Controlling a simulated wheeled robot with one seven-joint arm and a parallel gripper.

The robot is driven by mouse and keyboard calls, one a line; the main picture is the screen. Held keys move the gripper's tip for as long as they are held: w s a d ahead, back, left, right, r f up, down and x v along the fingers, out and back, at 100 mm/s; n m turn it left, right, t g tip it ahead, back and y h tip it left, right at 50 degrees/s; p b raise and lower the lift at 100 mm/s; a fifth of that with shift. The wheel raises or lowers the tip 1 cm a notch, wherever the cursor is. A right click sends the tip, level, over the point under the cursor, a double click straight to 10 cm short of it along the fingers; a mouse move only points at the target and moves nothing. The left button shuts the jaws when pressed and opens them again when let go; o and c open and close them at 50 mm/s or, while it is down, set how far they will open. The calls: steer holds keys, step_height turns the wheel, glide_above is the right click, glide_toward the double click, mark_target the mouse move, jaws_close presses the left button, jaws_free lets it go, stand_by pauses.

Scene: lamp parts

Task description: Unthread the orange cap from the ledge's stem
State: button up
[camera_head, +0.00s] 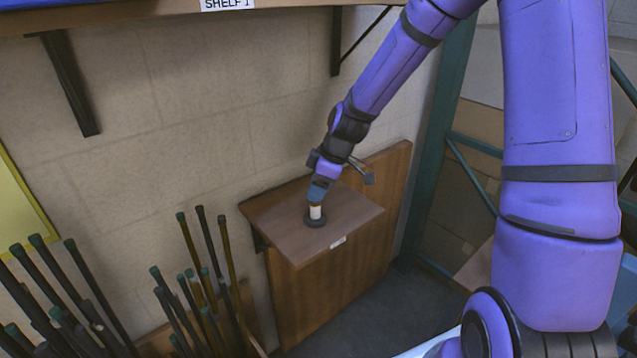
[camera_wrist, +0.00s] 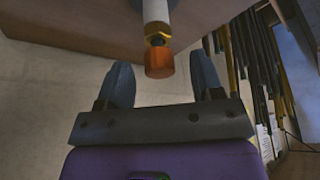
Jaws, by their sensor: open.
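The orange cap (camera_wrist: 159,65) is on the end of the stem, beside a brass hex nut (camera_wrist: 158,36), in the wrist view. The white stem (camera_head: 316,212) rises from a dark round base (camera_head: 315,220) on the brown wooden ledge (camera_head: 352,215). My gripper (camera_wrist: 160,62) is open, with one blue-grey finger on each side of the cap and a visible gap to both. Neither finger appears to touch it. In the head view my gripper (camera_head: 320,190) is right above the stem and hides the cap.
Several dark rods with green tips (camera_head: 200,280) stand left of the ledge. A shelf (camera_head: 150,18) with a bracket (camera_head: 70,85) hangs on the wall above. A green metal post (camera_head: 440,130) stands to the right. The ledge top around the base is clear.

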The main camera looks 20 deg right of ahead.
steer(key=c, duration=1.1)
steer(key=n, duration=0.1)
steer(key=n+g, duration=0.1)
steer(key=n, duration=0.1)
steer(key=shift+w+d+n+y, duration=0.1)
steer(key=shift+w+n+y, duration=0.1)
steer(key=shift+n+y, duration=0.1)
steer(key=n+g, duration=0.1)
steer(key=n, duration=0.2)
steer(key=shift+r+g, duration=0.1)
steer(key=shift+g, duration=0.2)
steer(key=n, duration=0.2)
steer(key=shift+w+n+g, duration=0.1)
steer(key=shift+n+g, duration=0.2)
steer(key=shift+g, duration=0.1)
steer(key=n, duration=0.2)
steer(key=n+g+h, duration=0.1)
steer(key=n, duration=0.1)
steer(key=shift+n+g, duration=0.3)
steer(key=n, duration=0.1)
steer(key=n+h, duration=0.1)
steer(key=shift+a+n+g, duration=0.25)
steer(key=shift+n+g, duration=0.15)
steer(key=n, duration=0.2)
steer(key=n+h, duration=0.1)
steer(key=n, duration=0.1)
steer(key=shift+w+r+h, duration=0.1)
steer(key=shift+h, duration=0.2)
